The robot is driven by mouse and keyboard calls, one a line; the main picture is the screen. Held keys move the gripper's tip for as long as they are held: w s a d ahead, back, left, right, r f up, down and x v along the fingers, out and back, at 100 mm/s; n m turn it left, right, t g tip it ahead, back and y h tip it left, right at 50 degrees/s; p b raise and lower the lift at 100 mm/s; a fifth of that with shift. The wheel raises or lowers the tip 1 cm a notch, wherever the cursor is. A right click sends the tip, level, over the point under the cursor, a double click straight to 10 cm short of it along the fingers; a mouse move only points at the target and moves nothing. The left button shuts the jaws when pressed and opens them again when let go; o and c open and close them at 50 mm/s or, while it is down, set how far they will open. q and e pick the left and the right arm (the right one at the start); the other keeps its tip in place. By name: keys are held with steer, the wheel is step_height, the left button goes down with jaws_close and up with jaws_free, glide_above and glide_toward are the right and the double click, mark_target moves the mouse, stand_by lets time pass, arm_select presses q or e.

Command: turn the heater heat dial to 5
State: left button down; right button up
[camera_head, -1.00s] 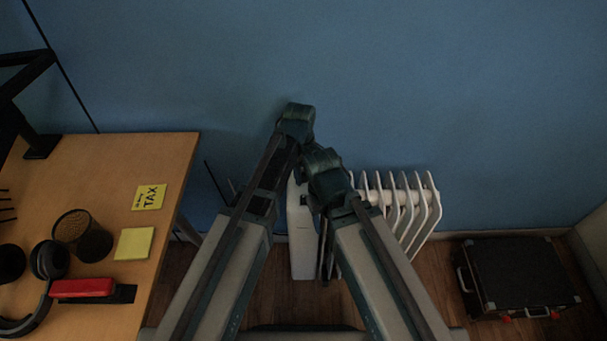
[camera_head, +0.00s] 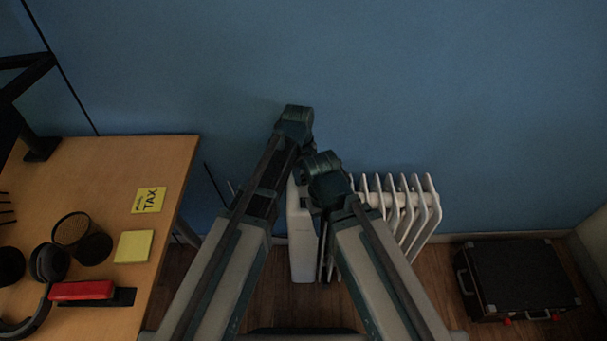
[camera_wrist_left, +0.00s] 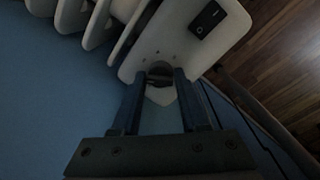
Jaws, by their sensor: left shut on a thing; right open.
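The white heater (camera_head: 304,245) stands on the floor against the blue wall, partly hidden behind my arms in the head view. In the left wrist view its white control panel (camera_wrist_left: 178,40) carries a dark round heat dial (camera_wrist_left: 160,75) and a black rocker switch (camera_wrist_left: 208,19). My left gripper (camera_wrist_left: 160,80) is shut on the dial, one finger on each side. The dial's numbers cannot be read. In the head view my left gripper's fingers are hidden behind the wrist. My right gripper is at the heater's top, its fingers hidden by my right wrist (camera_head: 326,180).
A wooden desk (camera_head: 110,165) is at the left with headphones (camera_head: 48,262), a mesh cup (camera_head: 80,238), sticky notes (camera_head: 133,246) and a red stapler (camera_head: 82,290). A black case (camera_head: 515,278) lies on the floor at the right. Heater fins (camera_head: 410,210) extend right.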

arm_select(q)
steer(key=m, duration=0.6)
steer(key=shift+a+m, duration=0.1)
steer(key=shift+m, duration=0.2)
steer(key=m, duration=0.5)
steer(key=shift+g, duration=0.4)
steer(key=m, duration=0.6)
steer(key=shift+w+m, duration=0.15)
steer(key=shift+m, duration=0.15)
steer(key=m, duration=0.5)
steer(key=shift+g, duration=0.3)
steer(key=shift+w+m, duration=0.1)
steer(key=shift+m, duration=0.3)
steer(key=c, duration=0.8)
jaws_free()
steer(key=shift+o, duration=0.2)
